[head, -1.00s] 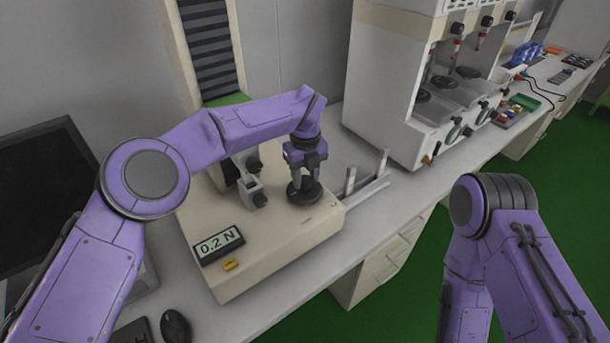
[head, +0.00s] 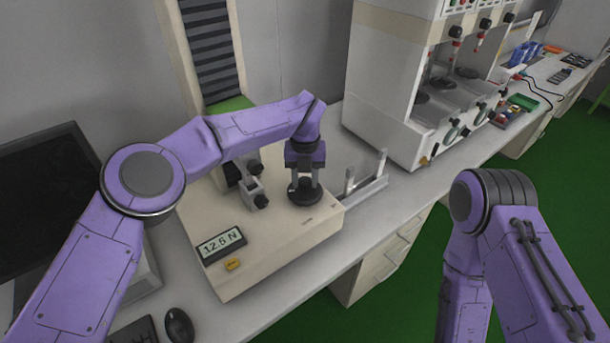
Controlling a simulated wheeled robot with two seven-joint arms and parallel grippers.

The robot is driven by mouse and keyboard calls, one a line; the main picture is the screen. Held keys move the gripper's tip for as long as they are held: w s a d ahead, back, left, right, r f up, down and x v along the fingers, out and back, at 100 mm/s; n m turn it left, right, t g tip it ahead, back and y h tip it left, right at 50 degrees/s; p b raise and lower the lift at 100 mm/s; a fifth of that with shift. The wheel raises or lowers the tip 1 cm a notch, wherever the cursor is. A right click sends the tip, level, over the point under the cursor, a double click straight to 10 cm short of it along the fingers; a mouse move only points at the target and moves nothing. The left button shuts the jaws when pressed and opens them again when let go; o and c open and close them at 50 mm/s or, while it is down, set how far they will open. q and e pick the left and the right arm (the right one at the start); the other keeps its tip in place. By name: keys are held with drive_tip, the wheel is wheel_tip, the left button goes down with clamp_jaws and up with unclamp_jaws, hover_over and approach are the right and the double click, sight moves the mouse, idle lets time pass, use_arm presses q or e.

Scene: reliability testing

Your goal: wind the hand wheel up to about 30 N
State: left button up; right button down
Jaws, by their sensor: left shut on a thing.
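The hand wheel (head: 305,196) is a dark round disc with a knob, lying flat on top of the beige tester (head: 275,255). My left gripper (head: 305,182) points straight down and is shut on the hand wheel's knob. The tester's display (head: 221,245) reads 12.5 N, with a small yellow button (head: 233,264) below it. A grey clamp fixture (head: 254,190) stands left of the wheel, partly behind my left arm. My right arm shows at the lower right, but its gripper is out of view.
A metal bracket with two upright posts (head: 367,183) stands close to the right of the wheel. A tall white multi-station machine (head: 385,95) stands behind it. A monitor (head: 40,205) and a mouse (head: 178,326) are at the left.

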sight(305, 180)
use_arm(q)
drive_tip(key=shift+m, duration=0.4)
drive_tip(key=o, duration=1)
drive_tip(key=shift+w, duration=0.1)
drive_tip(key=shift+o, duration=0.3)
drive_tip(key=shift+w+f, duration=0.15)
drive_tip(key=shift+f, duration=0.05)
wheel_tip(305, 180, up, 11)
drive_tip(key=b, duration=0.1)
drive_tip(key=shift+f, duration=0.2)
